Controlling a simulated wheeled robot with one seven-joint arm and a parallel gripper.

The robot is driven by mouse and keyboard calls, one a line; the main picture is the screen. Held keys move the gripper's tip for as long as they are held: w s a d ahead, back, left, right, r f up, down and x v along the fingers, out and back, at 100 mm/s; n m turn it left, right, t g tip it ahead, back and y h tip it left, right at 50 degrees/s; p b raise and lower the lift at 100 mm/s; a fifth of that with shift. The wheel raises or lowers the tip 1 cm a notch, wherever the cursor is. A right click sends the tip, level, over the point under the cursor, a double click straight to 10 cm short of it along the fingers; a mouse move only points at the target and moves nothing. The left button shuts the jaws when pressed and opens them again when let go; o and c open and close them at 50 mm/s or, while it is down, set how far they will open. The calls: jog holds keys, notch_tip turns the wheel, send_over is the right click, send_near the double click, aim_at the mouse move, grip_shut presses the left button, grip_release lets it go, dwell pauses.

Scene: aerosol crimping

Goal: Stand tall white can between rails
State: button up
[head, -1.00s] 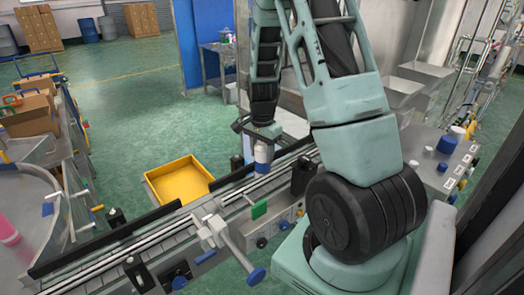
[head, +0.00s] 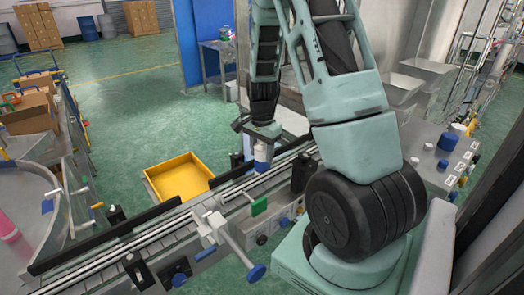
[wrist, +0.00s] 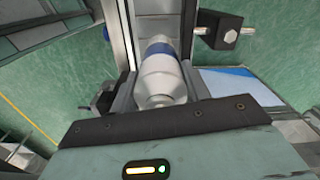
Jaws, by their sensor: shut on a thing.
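The tall white can (head: 262,153) with a blue band is upright in my gripper (head: 262,143), over the conveyor near its far end in the head view. In the wrist view the can (wrist: 161,72) lies between the two jaws (wrist: 160,92), which are shut on it. The can's lower end is at the level of the rails or just above. I cannot tell whether it touches the belt.
A yellow tray (head: 180,178) is on the floor left of the conveyor. A round metal table (head: 25,225) is at the left.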

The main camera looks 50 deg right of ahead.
jog(key=shift+f, duration=0.25)
dwell(0.5)
jog(key=o, duration=1.3)
jog(key=shift+r, duration=0.1)
notch_tip(320, 180, up, 17)
jog(key=b, duration=0.3)
jog(key=shift+r, duration=0.15)
